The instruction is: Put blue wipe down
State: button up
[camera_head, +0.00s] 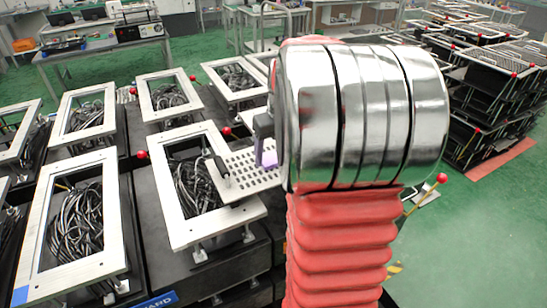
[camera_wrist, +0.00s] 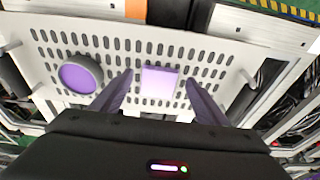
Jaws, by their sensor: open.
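A small pale lavender square (camera_wrist: 159,80), the only thing here that looks like the wipe, lies on a white perforated plate (camera_wrist: 215,60). It also shows in the head view (camera_head: 268,159) on the plate (camera_head: 240,180), beside my arm. My gripper (camera_wrist: 159,77) is open in the wrist view, with one fingertip on each side of the square and a gap on both sides. In the head view my gripper (camera_head: 263,125) is mostly hidden behind my wrist.
A round purple-topped knob (camera_wrist: 80,74) with a dark rim stands on the plate left of the square. A black upright fitting (camera_head: 222,172) stands at the plate's left end. White frames (camera_head: 181,230) with cables and red-ball levers (camera_head: 227,131) surround it.

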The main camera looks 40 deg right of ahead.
jog(key=v, duration=1)
dwell(0.4)
jog(key=s+a+n+t, duration=0.1)
jog(key=s+a+n, duration=0.1)
jog(key=a, duration=1.4)
jog(key=s+a+f+t, duration=0.1)
jog(key=s+a+f, duration=0.1)
jog(key=s+a, duration=0.2)
jog(key=s+a+f+n+t, duration=0.1)
jog(key=s+a, duration=0.4)
jog(key=a, duration=0.5)
jog(key=shift+s+a+f+y, duration=0.25)
jog(key=shift+a+f+y, duration=0.05)
jog(key=shift+f, duration=0.35)
jog(key=shift+o, duration=0.6)
jog(key=shift+d, duration=0.1)
